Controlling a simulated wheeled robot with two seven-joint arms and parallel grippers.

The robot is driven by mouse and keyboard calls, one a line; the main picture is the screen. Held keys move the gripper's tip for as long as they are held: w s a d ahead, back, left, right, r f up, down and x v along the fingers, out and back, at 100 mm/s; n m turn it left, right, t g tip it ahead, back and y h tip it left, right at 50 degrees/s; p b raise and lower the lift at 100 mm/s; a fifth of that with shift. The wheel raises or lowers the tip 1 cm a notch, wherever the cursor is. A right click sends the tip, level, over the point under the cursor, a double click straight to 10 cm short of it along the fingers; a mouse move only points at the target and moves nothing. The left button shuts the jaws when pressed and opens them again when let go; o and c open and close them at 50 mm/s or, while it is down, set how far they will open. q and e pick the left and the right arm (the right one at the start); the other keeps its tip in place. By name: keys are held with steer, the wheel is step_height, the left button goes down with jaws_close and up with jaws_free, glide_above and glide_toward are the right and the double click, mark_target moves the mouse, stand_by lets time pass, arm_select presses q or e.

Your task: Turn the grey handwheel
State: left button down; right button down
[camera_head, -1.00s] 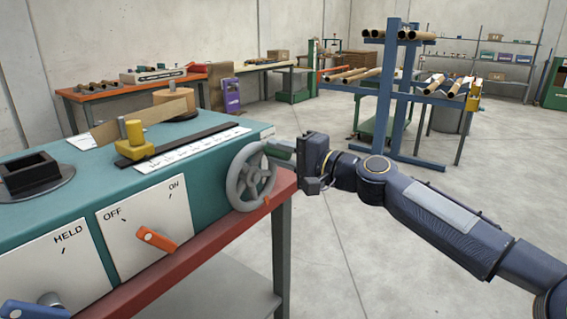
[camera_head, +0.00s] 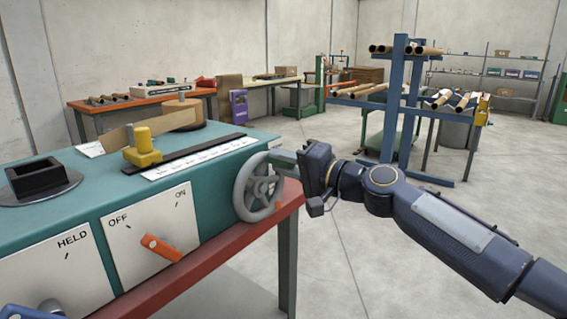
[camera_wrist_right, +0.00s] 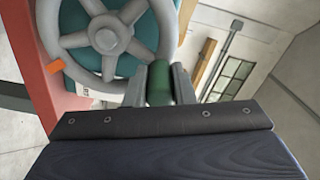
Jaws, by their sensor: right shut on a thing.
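The grey handwheel (camera_head: 258,187) is a spoked wheel on the end of the teal machine (camera_head: 146,205). It also shows in the right wrist view (camera_wrist_right: 108,38), with a green handle (camera_wrist_right: 159,83) standing out from its rim. My right gripper (camera_head: 291,163) is at the upper right of the wheel's rim. In the right wrist view its fingers (camera_wrist_right: 162,84) are on either side of the green handle, shut on it. The gripper body hides part of the handle in the head view. My left gripper is not in view.
The machine's front has an orange lever (camera_head: 161,248) by OFF and ON marks, and a blue lever (camera_head: 36,311) by HELD. A red-edged bench (camera_head: 262,232) carries the machine. A blue rack (camera_head: 399,100) with tubes stands behind my right arm. The floor to the right is clear.

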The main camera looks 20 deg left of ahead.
steer(key=c, duration=1.2)
jaws_free()
steer(key=shift+c, duration=0.2)
steer(key=shift+d, duration=0.1)
steer(key=v, duration=0.7)
steer(key=shift+s+d+b, duration=0.15)
steer(key=shift+d+b, duration=0.1)
steer(key=shift+b, duration=0.05)
